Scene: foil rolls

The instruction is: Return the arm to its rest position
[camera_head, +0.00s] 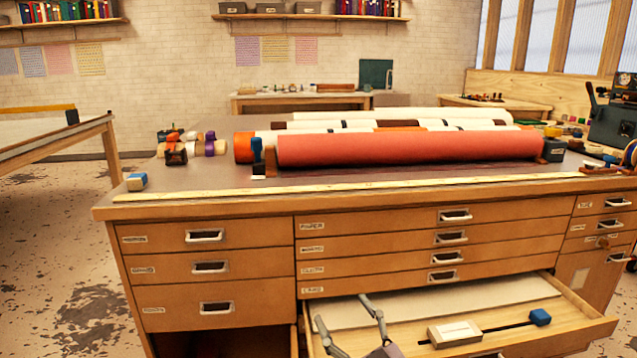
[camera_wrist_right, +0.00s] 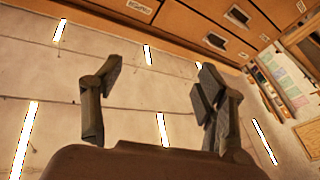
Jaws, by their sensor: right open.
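My right gripper (camera_head: 341,309) is at the bottom centre of the head view, in front of the open lower drawer (camera_head: 590,328). Its two fingers are spread, with nothing between them. In the right wrist view the same right gripper (camera_wrist_right: 158,76) shows its fingers wide apart and empty, with drawer fronts (camera_wrist_right: 190,22) beyond. My left gripper is in neither view.
On the cabinet top (camera_head: 225,180) lie a red roll (camera_head: 410,148), several other rolls and a yellow measuring strip (camera_head: 330,187). Another table (camera_head: 50,143) stands at left.

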